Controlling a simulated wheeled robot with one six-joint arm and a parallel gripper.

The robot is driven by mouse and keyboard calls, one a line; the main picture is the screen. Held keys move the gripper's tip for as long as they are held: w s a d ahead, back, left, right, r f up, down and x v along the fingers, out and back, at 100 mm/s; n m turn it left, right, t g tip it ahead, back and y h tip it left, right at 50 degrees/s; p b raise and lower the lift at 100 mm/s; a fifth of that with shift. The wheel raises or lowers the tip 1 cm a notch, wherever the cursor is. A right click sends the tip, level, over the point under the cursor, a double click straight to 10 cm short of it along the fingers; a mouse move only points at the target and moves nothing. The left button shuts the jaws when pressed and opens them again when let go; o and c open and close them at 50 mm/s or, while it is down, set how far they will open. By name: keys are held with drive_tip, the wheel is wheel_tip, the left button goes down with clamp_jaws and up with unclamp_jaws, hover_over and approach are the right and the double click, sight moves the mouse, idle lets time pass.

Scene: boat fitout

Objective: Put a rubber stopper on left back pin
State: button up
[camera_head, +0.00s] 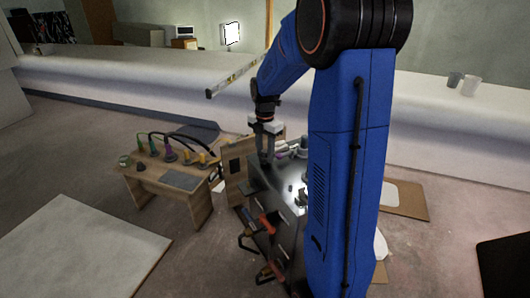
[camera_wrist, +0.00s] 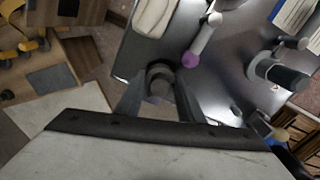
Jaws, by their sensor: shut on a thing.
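My gripper (camera_head: 266,158) is above the dark metal-topped cabinet (camera_head: 262,183). In the wrist view, its fingers (camera_wrist: 159,92) are shut on a dark grey round piece, apparently the rubber stopper (camera_wrist: 160,76), with a ring-like end. In the wrist view, a pale rod with a purple tip (camera_wrist: 191,60) is just to the right of the stopper, apart from it. Farther right is a thicker grey cylinder with a pale band (camera_wrist: 262,68). I cannot tell which of these, if any, is the left back pin. The stopper is too small to make out in the head view.
A wooden table (camera_head: 165,180) with cables and coloured plugs stands left of the cabinet. Orange-and-black clamps (camera_head: 266,222) are at the cabinet's front. A white cloth or glove (camera_wrist: 155,15) lies on the metal top. A pale board (camera_head: 80,248) lies on the floor.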

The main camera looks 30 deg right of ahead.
drive_tip(key=shift+f, duration=0.6)
idle(0.3)
drive_tip(key=o, duration=1.7)
drive_tip(key=shift+c, duration=0.2)
drive_tip(key=shift+r, duration=0.1)
drive_tip(key=shift+r, duration=4.15)
